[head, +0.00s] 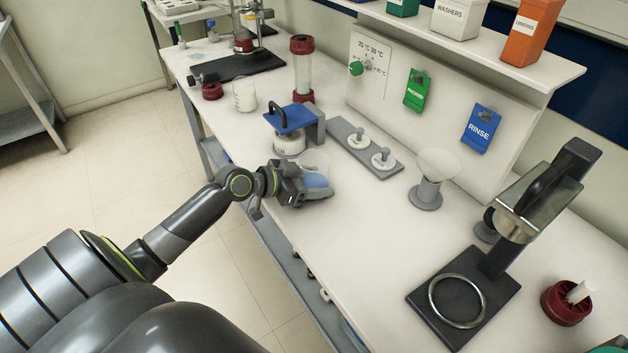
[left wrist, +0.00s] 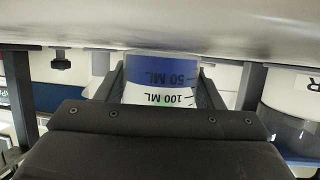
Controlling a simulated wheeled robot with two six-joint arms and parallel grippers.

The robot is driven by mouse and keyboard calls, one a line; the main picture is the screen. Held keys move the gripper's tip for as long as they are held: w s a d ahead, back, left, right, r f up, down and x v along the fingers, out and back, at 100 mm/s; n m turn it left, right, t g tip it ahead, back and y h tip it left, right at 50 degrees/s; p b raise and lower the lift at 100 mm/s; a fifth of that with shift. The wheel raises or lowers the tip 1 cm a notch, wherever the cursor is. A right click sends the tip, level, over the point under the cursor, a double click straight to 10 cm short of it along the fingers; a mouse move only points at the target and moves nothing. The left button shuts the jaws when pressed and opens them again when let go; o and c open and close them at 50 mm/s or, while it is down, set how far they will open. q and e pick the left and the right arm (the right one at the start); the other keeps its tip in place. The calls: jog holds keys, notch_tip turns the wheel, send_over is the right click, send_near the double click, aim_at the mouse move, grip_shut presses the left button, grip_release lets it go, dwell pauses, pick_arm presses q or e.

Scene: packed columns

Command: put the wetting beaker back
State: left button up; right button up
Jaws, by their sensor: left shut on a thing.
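The beaker (head: 316,170) is clear, with blue at its lower part. My left gripper (head: 312,194) is shut on it near the bench's front edge in the head view. In the left wrist view the beaker (left wrist: 162,72) sits between the two fingers, with "50 ML" and "100 ML" marks showing upside down. The beaker's base is at or very near the bench top; I cannot tell whether it touches. Its lower part is partly hidden by the gripper. My right gripper is not in view.
A blue-topped device (head: 290,119) over a white jar (head: 289,146) stands just behind the beaker. A grey tray with two knobbed discs (head: 342,128), a funnel on a stand (head: 437,164) and a black press stand (head: 470,290) stand to the right. Bench before the funnel is clear.

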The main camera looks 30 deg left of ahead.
pick_arm(q)
jog(key=shift+f, duration=0.1)
jog(key=o, duration=1.1)
jog(key=shift+r, duration=0.25)
jog(key=shift+s+a, duration=0.2)
jog(key=shift+s, duration=0.05)
jog(key=b+v, duration=0.1)
jog(key=v, duration=1)
jog(key=shift+s+r, duration=0.15)
